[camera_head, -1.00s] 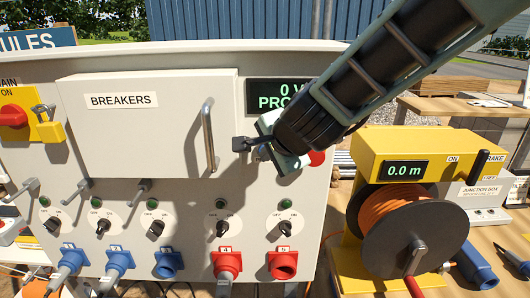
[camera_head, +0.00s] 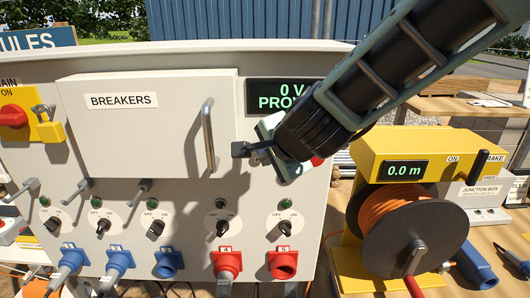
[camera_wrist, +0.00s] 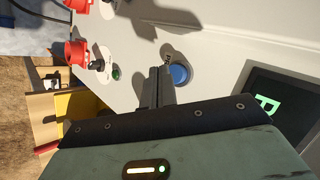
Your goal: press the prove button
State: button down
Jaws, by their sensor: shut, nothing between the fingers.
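A round blue button (camera_wrist: 180,74) on the white panel shows in the wrist view, just right of my fingertips. No label is readable on it, and my gripper hides it in the head view. My gripper (camera_head: 240,149) is shut and empty, with its fingers pointing left across the panel, below and left of the display. It also shows in the wrist view (camera_wrist: 160,72). I cannot tell whether the tips touch the panel. The dark display (camera_head: 283,96) reads "0 V" and "PROV" in green, with the rest of the word covered by my arm.
The breakers cover (camera_head: 150,125) with its upright metal handle (camera_head: 208,138) stands left of my fingertips. A red button (camera_head: 317,160) is partly hidden behind my gripper. Switches and plug sockets line the panel below. A yellow cable reel (camera_head: 415,150) stands at right.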

jog(key=shift+s, duration=0.1)
jog(key=s, duration=0.5)
jog(key=shift+p, duration=0.3)
jog(key=shift+w, duration=0.1)
jog(key=s+f+n+g+y+b, duration=0.2)
jog(key=s+f+n+g+b, duration=0.4)
jog(key=s+f+n, duration=0.45)
jog(key=s+d+f+n+g+h+b, duration=0.1)
jog(key=s+d+f+n+h+b, duration=0.1)
jog(key=s+d+f+n+b, duration=0.1)
jog(key=s+d+f+n+g+h+b, duration=0.2)
jog(key=s+d+f+n+h, duration=0.1)
jog(key=s+d, duration=0.5)
jog(key=f+n, duration=0.1)
jog(key=n, duration=0.1)
jog(key=shift+s+d+f+n+b, duration=0.15)
jog(key=shift+s+f+n+b, duration=0.1)
jog(key=shift+s+n+b, duration=0.15)
